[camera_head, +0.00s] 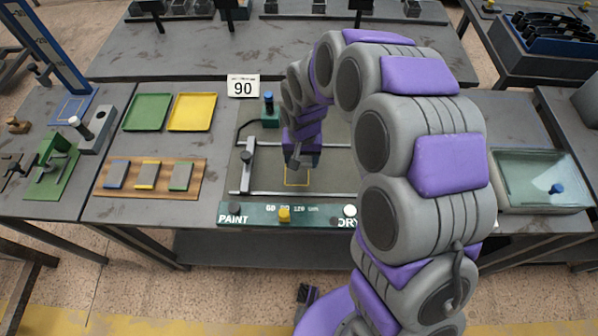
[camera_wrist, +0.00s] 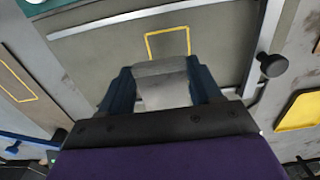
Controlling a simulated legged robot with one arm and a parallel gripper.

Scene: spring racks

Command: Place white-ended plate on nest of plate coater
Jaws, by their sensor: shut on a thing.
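My gripper (camera_wrist: 159,67) is shut on a grey plate with a pale end (camera_wrist: 166,94), held between two dark blue fingers in the wrist view. The plate coater has a grey bed (camera_head: 262,165) and a green front panel (camera_head: 252,214) marked PAINT and DRY. Its nest is a yellow outline (camera_head: 297,184), which also shows in the wrist view (camera_wrist: 168,31) just beyond the plate's far edge. In the head view my gripper (camera_head: 301,160) is over the bed, just behind the nest. The plate's height above the bed is unclear.
A wooden rack (camera_head: 150,190) holds blue-, yellow- and green-ended plates to the left. Green (camera_head: 147,112) and yellow (camera_head: 192,112) trays lie behind it. A coater bar (camera_head: 248,165) stands left of the nest.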

